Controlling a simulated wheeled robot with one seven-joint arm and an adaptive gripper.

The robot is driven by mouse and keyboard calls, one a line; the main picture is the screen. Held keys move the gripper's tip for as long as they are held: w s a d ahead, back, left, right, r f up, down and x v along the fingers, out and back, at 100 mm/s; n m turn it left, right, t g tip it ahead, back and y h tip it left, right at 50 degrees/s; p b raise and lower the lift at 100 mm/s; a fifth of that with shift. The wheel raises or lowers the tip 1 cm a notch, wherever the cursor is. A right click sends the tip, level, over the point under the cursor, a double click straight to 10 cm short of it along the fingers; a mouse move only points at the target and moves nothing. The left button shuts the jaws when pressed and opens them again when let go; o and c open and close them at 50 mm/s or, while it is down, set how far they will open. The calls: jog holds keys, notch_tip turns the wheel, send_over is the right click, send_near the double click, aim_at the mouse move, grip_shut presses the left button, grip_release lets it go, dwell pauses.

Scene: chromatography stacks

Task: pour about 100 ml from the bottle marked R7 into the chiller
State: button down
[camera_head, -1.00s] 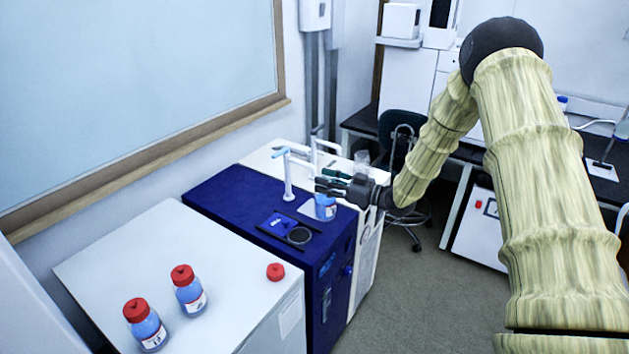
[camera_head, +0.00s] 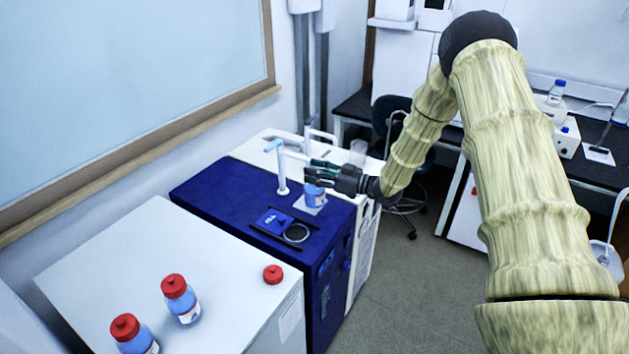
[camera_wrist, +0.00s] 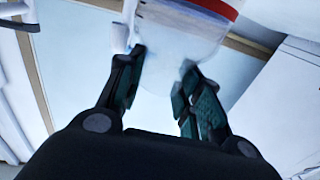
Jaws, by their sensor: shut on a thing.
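In the head view my gripper (camera_head: 318,180) is shut on a small blue bottle (camera_head: 315,195) above the dark blue chiller (camera_head: 215,190). The bottle looks roughly upright, with no cap visible; I cannot read its mark. In the wrist view the gripper's two dark green fingers (camera_wrist: 160,75) flank the pale, translucent bottle (camera_wrist: 180,40), which has a red and white band. The chiller's round opening (camera_head: 297,233) lies in front of the bottle, its blue lid (camera_head: 272,221) to the left. The bottle is not over the opening.
A white tap (camera_head: 280,168) stands on the chiller, left of my gripper. On the white cabinet (camera_head: 130,250) in front are two red-capped bottles, one (camera_head: 180,298) and another (camera_head: 130,335), and a loose red cap (camera_head: 272,274). A pale pad (camera_head: 314,210) lies below the held bottle.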

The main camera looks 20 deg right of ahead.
aim_at(308, 186)
jog(key=shift+w+a+f, duration=0.1)
jog(key=shift+w+f, duration=0.05)
jog(key=shift+f, duration=0.5)
jog(key=shift+w+f, duration=0.15)
jog(key=shift+f, duration=0.45)
jog(key=shift+s+f, duration=0.1)
jog(key=shift+f, duration=0.25)
jog(key=shift+s+a+r+n, duration=0.2)
jog(key=shift+s+a+n, duration=0.4)
jog(key=shift+a+n, duration=0.3)
jog(key=shift+s+a+n+h, duration=0.3)
jog(key=shift+s+a+n, duration=0.15)
jog(key=shift+n, duration=0.45)
jog(key=shift+s+a+f+n, duration=0.1)
jog(key=shift+a+f+n, duration=0.05)
jog(key=shift+a+n, duration=0.15)
jog(key=shift+s+d, duration=0.1)
jog(key=shift+s, duration=0.05)
jog(key=shift+s+a+n+g, duration=0.3)
jog(key=shift+a+n, duration=0.1)
jog(key=shift+n, duration=0.1)
jog(key=shift+a+f+h+b, duration=0.1)
jog(key=shift+f+h+b, duration=0.15)
jog(key=shift+b, duration=0.2)
